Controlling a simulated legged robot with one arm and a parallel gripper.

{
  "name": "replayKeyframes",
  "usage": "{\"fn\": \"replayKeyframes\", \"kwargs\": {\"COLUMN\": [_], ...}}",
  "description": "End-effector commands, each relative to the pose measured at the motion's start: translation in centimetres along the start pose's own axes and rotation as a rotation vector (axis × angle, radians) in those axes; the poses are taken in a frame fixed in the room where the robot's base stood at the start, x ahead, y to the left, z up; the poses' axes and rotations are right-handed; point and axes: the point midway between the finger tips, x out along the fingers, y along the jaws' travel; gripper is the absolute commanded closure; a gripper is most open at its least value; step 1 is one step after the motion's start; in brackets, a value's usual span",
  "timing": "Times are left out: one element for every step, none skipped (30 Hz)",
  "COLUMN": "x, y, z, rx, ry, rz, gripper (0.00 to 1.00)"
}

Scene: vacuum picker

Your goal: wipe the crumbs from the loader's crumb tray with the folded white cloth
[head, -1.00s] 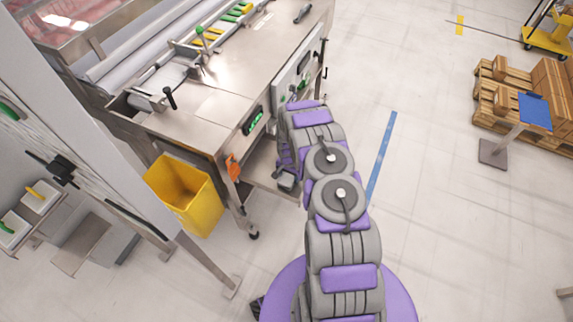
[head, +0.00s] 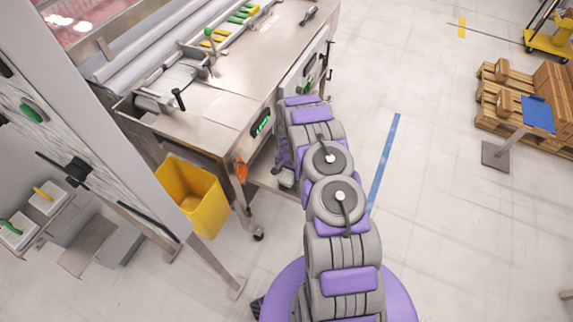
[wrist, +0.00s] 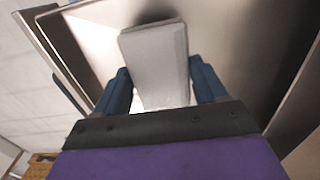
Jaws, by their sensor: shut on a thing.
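My gripper (wrist: 160,88) has blue fingers and is shut on the folded white cloth (wrist: 154,52), a pale flat block jutting ahead of the fingertips. In the wrist view a grey metal surface with raised edges, apparently the crumb tray (wrist: 240,22), lies around and beyond the cloth. I cannot tell whether the cloth touches it, and no crumbs can be made out. In the head view my arm reaches the side of the steel loader (head: 225,100), below its top. The gripper's tip and the cloth are hidden there.
A yellow bin (head: 195,195) stands on the floor left of the loader's near leg. An orange item (head: 240,170) hangs at the loader's corner. A grey-white post and panel stand at left. Wooden pallets (head: 490,112) are at right.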

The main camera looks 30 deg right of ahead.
Motion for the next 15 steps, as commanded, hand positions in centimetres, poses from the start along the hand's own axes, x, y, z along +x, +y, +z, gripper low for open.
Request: {"fn": "replayKeyframes", "kwargs": {"x": [-0.6,-0.8,-1.2,-1.5,-1.7,-2.1,-2.3,-2.6,-3.0,-3.2,-3.5,-3.8,-4.1,-4.3,-4.5], "y": [-0.1,-0.1,0.0,0.0,0.0,0.0,0.1,0.1,0.1,0.1,0.1,0.2,0.2,0.2,0.2], "z": [-0.1,-0.1,-0.2,-0.2,-0.2,-0.1,-0.1,-0.2,-0.2,-0.3,-0.3,-0.4,-0.5,-0.6,-0.6], "rx": [-0.001,-0.001,-0.001,-0.001,-0.001,-0.001,-0.001,-0.001,-0.001,-0.001,-0.001,-0.001,-0.001,-0.002,-0.002], "ry": [0.001,0.001,0.001,0.001,0.001,0.0,0.0,0.0,0.001,0.001,0.001,0.001,0.001,0.001,0.001], "rz": [0.0,0.0,0.001,0.001,0.001,0.002,0.002,0.002,0.002,0.002,0.002,0.001,0.001,0.0,0.0], "gripper": [0.62,0.62,0.62,0.62,0.62,0.62,0.62,0.62,0.62,0.62,0.62,0.62,0.62,0.62,0.62]}}
